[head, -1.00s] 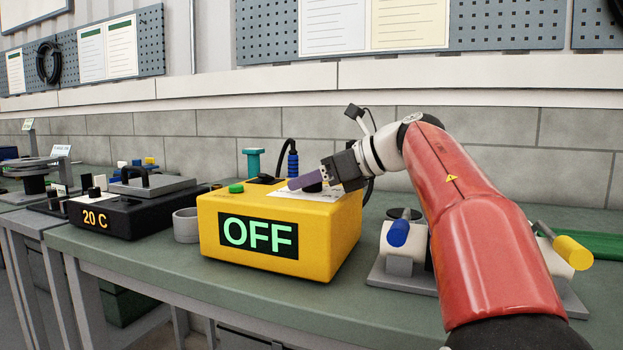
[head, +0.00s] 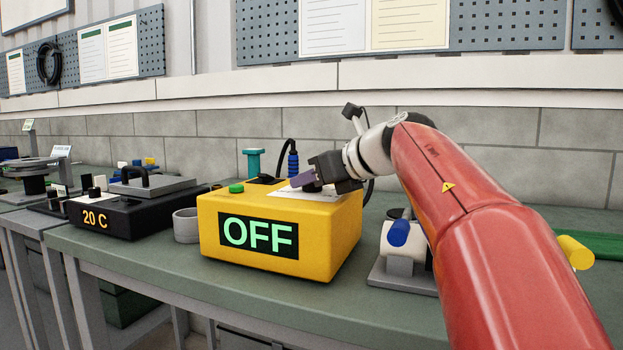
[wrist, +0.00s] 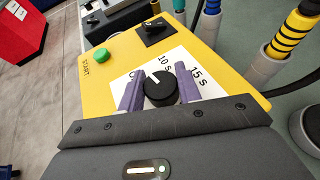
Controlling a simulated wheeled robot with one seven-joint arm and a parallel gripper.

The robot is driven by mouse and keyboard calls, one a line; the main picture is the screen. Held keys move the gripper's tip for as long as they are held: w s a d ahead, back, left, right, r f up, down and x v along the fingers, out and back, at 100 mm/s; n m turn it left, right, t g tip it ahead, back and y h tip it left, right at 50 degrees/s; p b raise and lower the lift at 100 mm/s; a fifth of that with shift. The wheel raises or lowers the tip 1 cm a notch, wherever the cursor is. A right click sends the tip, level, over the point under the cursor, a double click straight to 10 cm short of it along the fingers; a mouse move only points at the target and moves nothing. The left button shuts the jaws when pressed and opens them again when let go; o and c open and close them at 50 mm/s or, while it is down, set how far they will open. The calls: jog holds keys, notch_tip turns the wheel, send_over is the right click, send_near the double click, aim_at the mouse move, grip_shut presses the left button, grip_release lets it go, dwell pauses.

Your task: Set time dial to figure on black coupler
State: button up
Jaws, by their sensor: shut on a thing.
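The time dial is a black round knob (wrist: 160,88) with a white pointer line, on the white scale plate (wrist: 182,62) of the yellow box (head: 215,215). The line points up and left in the wrist view, between a left figure mostly hidden by a finger and "10 s"; "15 s" stands at right. My gripper (wrist: 160,90) is shut on the dial, one purple finger on each side. In the head view my gripper (head: 308,180) is over the box top and mostly hides the dial. The box display (head: 258,234) reads OFF. I cannot identify a black coupler with a figure.
A green start button (wrist: 108,54) and a black switch (wrist: 155,29) are on the box top. A grey cup (head: 186,226) and black heater reading 20 C (head: 120,219) are at left.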

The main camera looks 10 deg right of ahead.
jog(key=m+h, duration=0.1)
jog(key=m+t+h+p, duration=0.1)
jog(key=shift+s+r+m+h, duration=0.1)
jog(key=shift+r+m+h, duration=0.05)
jog(key=shift+m+h, duration=0.2)
jog(key=shift+m+t+h, duration=0.6)
jog(key=shift+m+h, duration=0.85)
jog(key=shift+h, duration=0.3)
jog(key=o, duration=1)
jog(key=shift+v, duration=3.8)
